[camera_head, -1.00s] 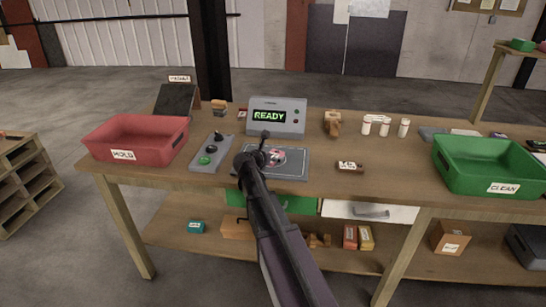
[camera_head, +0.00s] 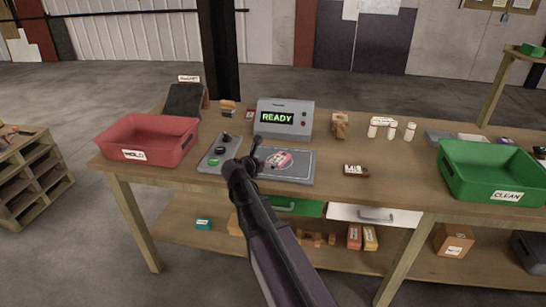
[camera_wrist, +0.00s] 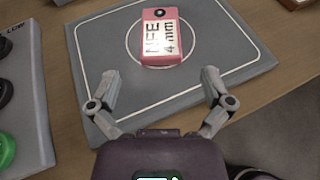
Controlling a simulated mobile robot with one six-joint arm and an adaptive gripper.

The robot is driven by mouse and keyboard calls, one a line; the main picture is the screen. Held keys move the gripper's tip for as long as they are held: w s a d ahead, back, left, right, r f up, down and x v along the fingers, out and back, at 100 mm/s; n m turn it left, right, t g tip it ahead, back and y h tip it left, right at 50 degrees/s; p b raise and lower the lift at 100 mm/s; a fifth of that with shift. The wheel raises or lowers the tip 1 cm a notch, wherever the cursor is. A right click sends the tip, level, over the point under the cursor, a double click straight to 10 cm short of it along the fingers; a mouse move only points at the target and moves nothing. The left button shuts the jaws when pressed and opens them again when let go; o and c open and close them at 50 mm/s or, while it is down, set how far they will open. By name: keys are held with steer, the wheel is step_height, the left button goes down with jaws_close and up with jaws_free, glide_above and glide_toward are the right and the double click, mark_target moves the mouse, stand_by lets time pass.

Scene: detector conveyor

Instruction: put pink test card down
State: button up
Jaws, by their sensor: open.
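The pink test card (camera_wrist: 159,37) lies on the grey detector plate (camera_wrist: 98,38), inside the white circle, its label reading "NFE 4 mm". In the head view the card (camera_head: 281,160) shows as a small pink and white shape on the plate (camera_head: 301,171). My gripper (camera_wrist: 160,88) is open and empty. Its two fingers stand apart on the near side of the card, not touching it. In the head view my gripper (camera_head: 256,152) is at the plate's left part, just left of the card.
A display reading "READY" (camera_head: 284,118) stands behind the plate. A button box (camera_head: 218,152) is to the left. A red HOLD bin (camera_head: 148,138) is at far left, a green CLEAN bin (camera_head: 495,172) at right. A small labelled block (camera_head: 355,171) lies right of the plate.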

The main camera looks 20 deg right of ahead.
steer(key=shift+p+v, duration=0.3)
steer(key=shift+v, duration=0.9)
steer(key=shift+f, duration=0.1)
steer(key=shift+s+a+f+m+g, duration=0.1)
steer(key=shift+s+f+m+g, duration=0.3)
steer(key=shift+m, duration=0.4)
steer(key=s+f+m+y, duration=0.1)
steer(key=m, duration=0.1)
steer(key=s+a+f+m+g, duration=0.1)
steer(key=s+m, duration=0.1)
steer(key=s+f+m+g+y, duration=0.1)
steer(key=s+f+m, duration=0.1)
steer(key=shift+s+a+f+m+y, duration=0.1)
steer(key=shift+a+m+y, duration=0.2)
steer(key=shift+a, duration=0.05)
steer(key=s+a+f+m+g+y, duration=0.4)
steer(key=s+a+f+m+y, duration=0.2)
steer(key=s+a+m, duration=0.5)
steer(key=s+m+y, duration=0.2)
steer(key=s+m, duration=0.1)
steer(key=m, duration=0.2)
steer(key=shift+s+a+f+m+g+y, duration=0.2)
steer(key=shift+a+m+g+y, duration=0.1)
steer(key=shift+a+g, duration=0.1)
